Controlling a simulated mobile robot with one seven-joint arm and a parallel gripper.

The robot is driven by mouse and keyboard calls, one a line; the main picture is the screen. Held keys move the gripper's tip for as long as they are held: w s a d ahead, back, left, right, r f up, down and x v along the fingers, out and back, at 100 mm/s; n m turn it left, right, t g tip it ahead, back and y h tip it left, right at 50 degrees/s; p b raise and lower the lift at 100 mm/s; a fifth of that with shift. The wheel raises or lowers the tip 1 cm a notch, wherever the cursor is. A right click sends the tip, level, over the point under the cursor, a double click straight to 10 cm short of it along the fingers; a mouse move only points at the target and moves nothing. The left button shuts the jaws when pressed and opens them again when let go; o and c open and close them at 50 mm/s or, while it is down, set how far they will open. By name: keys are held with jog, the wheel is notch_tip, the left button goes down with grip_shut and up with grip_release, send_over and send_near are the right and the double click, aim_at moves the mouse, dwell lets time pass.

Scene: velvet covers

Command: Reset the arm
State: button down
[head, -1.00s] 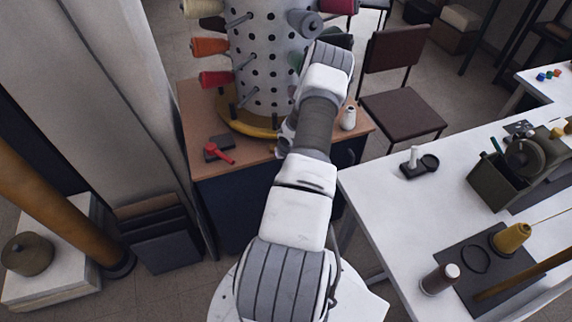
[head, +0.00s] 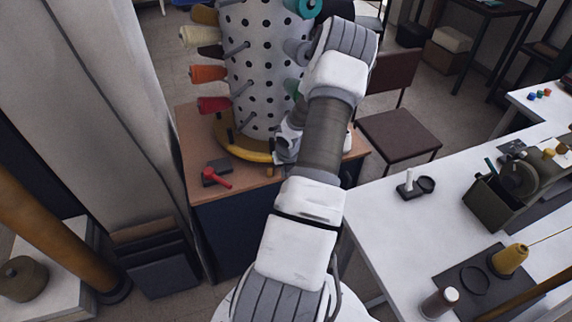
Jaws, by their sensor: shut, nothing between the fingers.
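My arm (head: 322,135) reaches up the middle of the head view and bends over near the pegged drum. My gripper (head: 286,147) shows only in part, left of the forearm and low in front of the drum. Its fingers look closed with nothing seen in them, though the arm hides much of it. I cannot tell whether it touches the drum's yellow base. The white perforated drum (head: 262,70) stands upright on a wooden-topped cabinet (head: 240,182).
Spools, including a red one (head: 213,104) and a teal one (head: 303,7), sit on the drum's pegs. A red-handled tool (head: 217,177) lies on the cabinet. A white table (head: 395,225) with sewing items stands right. A chair (head: 400,135) is behind. Grey panels (head: 110,100) stand left.

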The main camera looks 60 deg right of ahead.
jog(key=v, duration=0.5)
jog(key=shift+s+a+p, duration=0.1)
jog(key=shift+a+p, duration=0.05)
jog(key=shift+p, duration=0.2)
